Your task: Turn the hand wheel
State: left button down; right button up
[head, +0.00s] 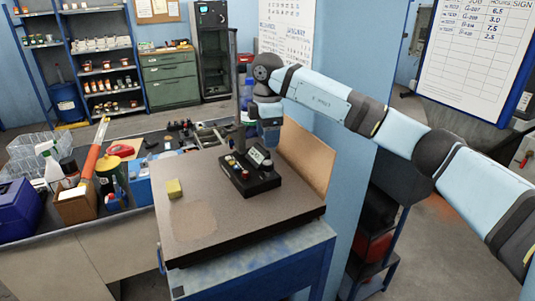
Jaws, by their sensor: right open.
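A small black bench device (250,184) stands on the brown table top, with a red knob and a light grey part on it. I cannot clearly make out a hand wheel; it is too small or hidden by my right wrist. My right arm comes in from the right, and its wrist hangs down over the back of the device. My right gripper (266,147) is open, just above or behind the device; its fingers are small, and I cannot tell whether they touch anything. My left gripper is out of view.
The table top (260,230) is clear at its front. A yellow block (174,189) lies at its left, and a brown board (307,160) stands at its back right. A thin grey post (236,90) rises behind the device. Bottles and bins crowd the left bench.

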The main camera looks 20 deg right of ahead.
aim_at(268, 163)
jog(key=n, duration=0.3)
jog(key=n+b, duration=0.1)
jog(key=n, duration=0.1)
jog(key=shift+w+r+n, duration=0.1)
jog(key=shift+r+n, duration=0.1)
jog(key=shift+n, duration=0.2)
notch_tip(268, 163, down, 9)
jog(key=m+b, duration=0.5)
jog(key=m, duration=2.6)
jog(key=shift+f, duration=0.15)
